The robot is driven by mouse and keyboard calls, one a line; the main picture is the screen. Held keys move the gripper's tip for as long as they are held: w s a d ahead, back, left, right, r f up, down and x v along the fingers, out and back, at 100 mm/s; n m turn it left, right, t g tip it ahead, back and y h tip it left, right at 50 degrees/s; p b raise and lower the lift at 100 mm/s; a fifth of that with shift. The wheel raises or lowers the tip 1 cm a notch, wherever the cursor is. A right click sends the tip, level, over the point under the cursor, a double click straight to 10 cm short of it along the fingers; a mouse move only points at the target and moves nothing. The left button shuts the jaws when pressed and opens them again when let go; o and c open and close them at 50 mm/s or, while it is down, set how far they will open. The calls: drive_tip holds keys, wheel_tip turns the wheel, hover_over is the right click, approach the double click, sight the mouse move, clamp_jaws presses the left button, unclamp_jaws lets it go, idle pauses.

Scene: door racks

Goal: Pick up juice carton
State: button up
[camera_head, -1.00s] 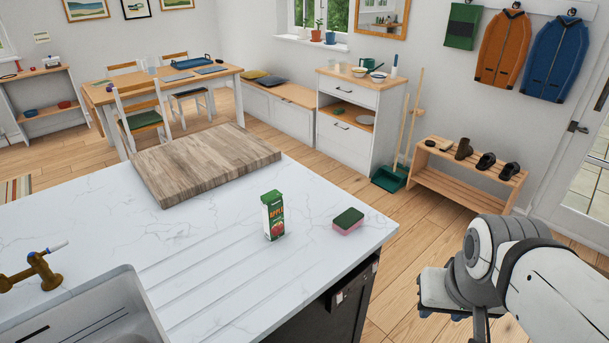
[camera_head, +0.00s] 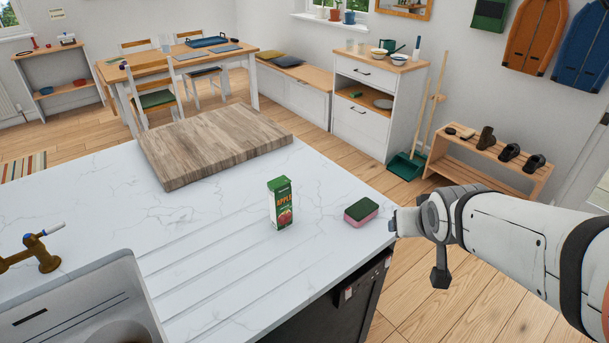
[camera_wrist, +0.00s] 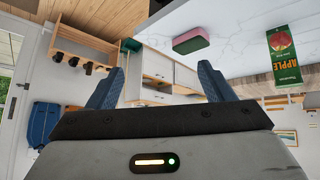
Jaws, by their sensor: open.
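A green and white apple juice carton (camera_head: 281,203) stands upright on the white marble counter (camera_head: 230,240). In the wrist view the carton (camera_wrist: 283,57) appears upside down at the upper right. In the head view my arm reaches in from the right, and its end is at the counter's right edge, to the right of the carton and the sponge. My gripper (camera_wrist: 158,85) shows in the wrist view with two blue fingers spread apart and nothing between them. The gripper is apart from the carton. The fingers are hard to make out in the head view.
A pink and green sponge (camera_head: 361,211) lies between the carton and my arm. A thick wooden board (camera_head: 215,145) lies behind the carton. A sink (camera_head: 80,300) and brass tap (camera_head: 35,252) are at the left. The counter left of the carton is clear.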

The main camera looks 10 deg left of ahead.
drive_tip(key=w+a+f+n+t+y, duration=0.1)
drive_tip(key=w+a+f, duration=0.1)
drive_tip(key=w+a, duration=0.15)
drive_tip(key=n+t+y+b, duration=0.3)
drive_tip(key=n+y+b, duration=0.35)
drive_tip(key=y, duration=0.55)
approach(284, 186)
drive_tip(key=x, duration=0.3)
drive_tip(key=p+x, duration=0.1)
drive_tip(key=shift+w+a+f, duration=0.1)
drive_tip(key=shift+a+f, duration=0.1)
drive_tip(key=shift+f, duration=0.05)
drive_tip(key=shift+w+a, duration=0.1)
drive_tip(key=shift+a, duration=0.25)
drive_tip(key=p+x, duration=0.2)
drive_tip(key=x, duration=0.5)
drive_tip(key=shift+w+r, duration=0.15)
drive_tip(key=shift+d, duration=0.1)
clamp_jaws()
